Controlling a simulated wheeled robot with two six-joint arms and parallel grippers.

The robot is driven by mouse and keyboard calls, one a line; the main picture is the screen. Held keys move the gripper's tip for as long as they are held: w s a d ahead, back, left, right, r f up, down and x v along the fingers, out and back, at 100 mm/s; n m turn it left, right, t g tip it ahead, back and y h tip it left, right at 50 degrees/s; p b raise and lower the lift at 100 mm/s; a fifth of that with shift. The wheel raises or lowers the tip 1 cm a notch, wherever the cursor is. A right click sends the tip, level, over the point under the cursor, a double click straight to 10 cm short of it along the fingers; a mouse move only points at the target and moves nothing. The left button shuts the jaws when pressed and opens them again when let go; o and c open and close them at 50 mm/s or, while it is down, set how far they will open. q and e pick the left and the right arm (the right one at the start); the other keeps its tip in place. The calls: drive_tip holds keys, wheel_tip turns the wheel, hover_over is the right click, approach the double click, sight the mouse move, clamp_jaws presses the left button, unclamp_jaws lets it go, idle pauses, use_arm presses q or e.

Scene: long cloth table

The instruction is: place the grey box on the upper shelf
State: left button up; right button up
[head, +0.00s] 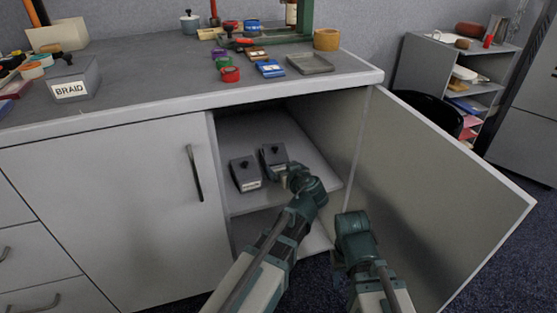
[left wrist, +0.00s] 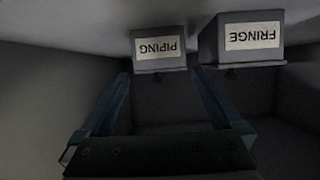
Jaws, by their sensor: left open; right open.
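Two grey lidded boxes with dark knobs stand side by side on the cabinet's upper shelf (head: 300,190). The right one (head: 272,155) is labelled PIPING in the left wrist view (left wrist: 159,48), which looks upside down. The left one (head: 246,174) is labelled FRINGE there (left wrist: 252,36). A third grey box, labelled BRAID (head: 75,78), sits on the counter at the left. My left gripper (head: 284,174) is inside the cabinet, open, its fingers (left wrist: 162,80) lined up with the PIPING box; contact cannot be told. My right gripper (head: 339,264) is open and empty before the cabinet opening; its fingertips are unclear.
The cabinet door (head: 435,190) stands open to the right of my arms. A closed door (head: 100,210) is on the left. The counter (head: 150,80) holds several small coloured items and a grey tray (head: 310,64). The shelf's right side is clear.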

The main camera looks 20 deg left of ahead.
use_arm(q)
drive_tip(key=shift+p+v, duration=0.55)
drive_tip(key=shift+v, duration=1.7)
drive_tip(key=s+d+r+m+g+h+p, duration=0.1)
drive_tip(key=s+d+m+g+h+p, duration=0.2)
drive_tip(key=s+d+m+g+p, duration=0.45)
drive_tip(key=s+d+r+m+g+h+p, duration=0.2)
drive_tip(key=s+m+g+h+p, duration=0.15)
drive_tip(key=s+p, duration=0.85)
wheel_tip(320, 180, up, 36)
drive_tip(key=s+p, duration=0.2)
drive_tip(key=p, duration=3.1)
drive_tip(key=shift+s, duration=0.15)
drive_tip(key=shift+a, duration=0.1)
